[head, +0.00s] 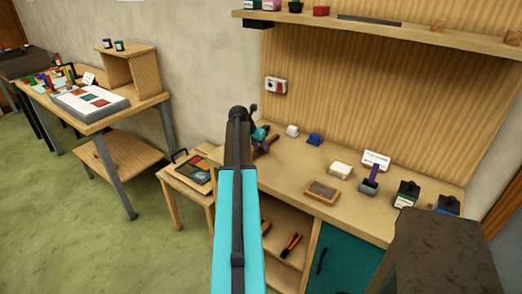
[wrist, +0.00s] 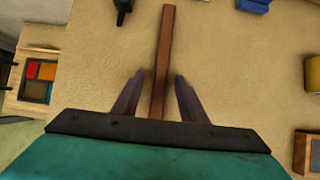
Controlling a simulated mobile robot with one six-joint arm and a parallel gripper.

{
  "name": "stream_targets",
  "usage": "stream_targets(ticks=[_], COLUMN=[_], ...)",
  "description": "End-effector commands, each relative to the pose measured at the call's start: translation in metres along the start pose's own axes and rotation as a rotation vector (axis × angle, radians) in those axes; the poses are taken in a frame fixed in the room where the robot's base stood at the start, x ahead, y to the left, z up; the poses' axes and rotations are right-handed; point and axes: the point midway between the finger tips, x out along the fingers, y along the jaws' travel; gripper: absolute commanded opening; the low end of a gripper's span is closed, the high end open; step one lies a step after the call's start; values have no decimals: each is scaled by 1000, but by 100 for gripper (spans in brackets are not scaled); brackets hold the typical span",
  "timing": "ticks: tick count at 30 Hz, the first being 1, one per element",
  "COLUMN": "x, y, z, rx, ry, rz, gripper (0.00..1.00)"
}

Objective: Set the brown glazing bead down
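The brown glazing bead (wrist: 165,50) is a long thin strip in the wrist view. It runs from the top edge down between the two fingers of my gripper (wrist: 160,76). A gap shows on each side of the bead, so the gripper looks open around it, not touching it. The bead appears to lie on the tan bench top (wrist: 225,60); its near end is hidden behind my gripper's body. In the head view, part of the bead (head: 268,143) shows beside my gripper, whose fingertips I cannot make out there.
A coloured glass panel (head: 193,172) lies on the lower stand at left. A shelf (head: 350,32) overhangs.

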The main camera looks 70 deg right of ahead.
Motion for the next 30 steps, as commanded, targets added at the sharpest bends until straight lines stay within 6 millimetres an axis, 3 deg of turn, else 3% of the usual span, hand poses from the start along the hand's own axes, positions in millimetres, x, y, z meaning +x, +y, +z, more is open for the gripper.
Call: stream_targets(ticks=[7,15,30], x=[0,0,-5], y=[0,0,0], z=[0,0,4], rx=[0,0,1], ry=[0,0,-1], rz=[0,0,1], gripper=[39,0,0])
